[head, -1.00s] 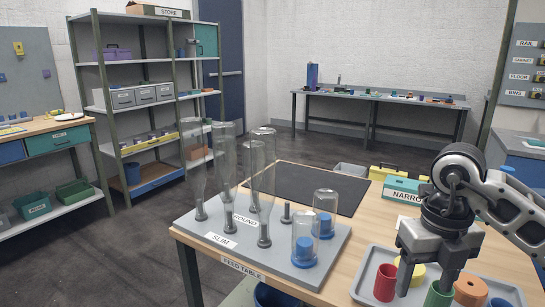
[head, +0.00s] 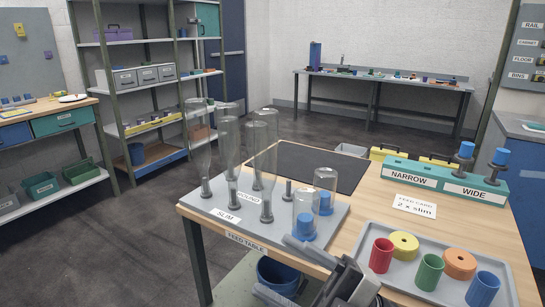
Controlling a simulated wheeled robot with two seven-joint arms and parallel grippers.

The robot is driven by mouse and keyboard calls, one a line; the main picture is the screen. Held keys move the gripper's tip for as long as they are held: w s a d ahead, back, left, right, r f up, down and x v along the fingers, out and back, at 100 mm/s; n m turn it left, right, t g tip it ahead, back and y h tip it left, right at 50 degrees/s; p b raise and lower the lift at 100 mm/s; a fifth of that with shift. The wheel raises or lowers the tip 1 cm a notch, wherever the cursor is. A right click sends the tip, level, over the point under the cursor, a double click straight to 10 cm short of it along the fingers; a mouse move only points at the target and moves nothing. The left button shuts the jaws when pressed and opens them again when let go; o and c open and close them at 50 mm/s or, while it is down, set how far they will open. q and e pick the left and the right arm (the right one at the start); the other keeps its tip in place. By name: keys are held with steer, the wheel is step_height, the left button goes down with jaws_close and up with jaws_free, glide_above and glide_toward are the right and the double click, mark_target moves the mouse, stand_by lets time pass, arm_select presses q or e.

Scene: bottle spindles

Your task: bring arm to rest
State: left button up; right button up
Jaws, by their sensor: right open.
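My right gripper (head: 272,264) is low at the bottom middle, in front of the feed table's front edge. Its jaws are apart with nothing between them, and a blue bin shows beyond. My left gripper is out of view. The grey spindle board (head: 330,214) carries several clear upturned bottles (head: 228,145) on dark spindles by the SLIM and ROUND labels. One spindle (head: 288,190) is bare. Two short clear vessels (head: 325,182) stand at the board's right end, with blue inside at the front one. The feed card (head: 415,206) reads "2 x slim".
A grey tray (head: 400,280) holds red, yellow, green, orange and blue pieces, right of my gripper. A teal NARROW/WIDE block (head: 440,182) bears two blue-topped posts. A dark mat (head: 318,166) lies behind the board. A blue bin (head: 278,274) sits below the table edge.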

steer(key=w+d+f+m+t+h, duration=0.1)
steer(key=d+f+m+t+h, duration=0.4)
steer(key=f+m+h, duration=0.45)
steer(key=w+d+f+m+t+h, duration=0.1)
steer(key=d+f+m+t+h, duration=0.45)
steer(key=m, duration=0.65)
steer(key=s+d+f+m+g+h, duration=0.1)
steer(key=s+f+m+g+h, duration=0.2)
steer(key=s+f+g, duration=0.3)
steer(key=s+f+p, duration=0.1)
steer(key=s+f, duration=0.2)
steer(key=f, duration=0.2)
steer(key=shift+s+d+f+m+g+h, duration=0.2)
steer(key=shift+s+m+g+h, duration=0.1)
steer(key=shift+m+g, duration=0.05)
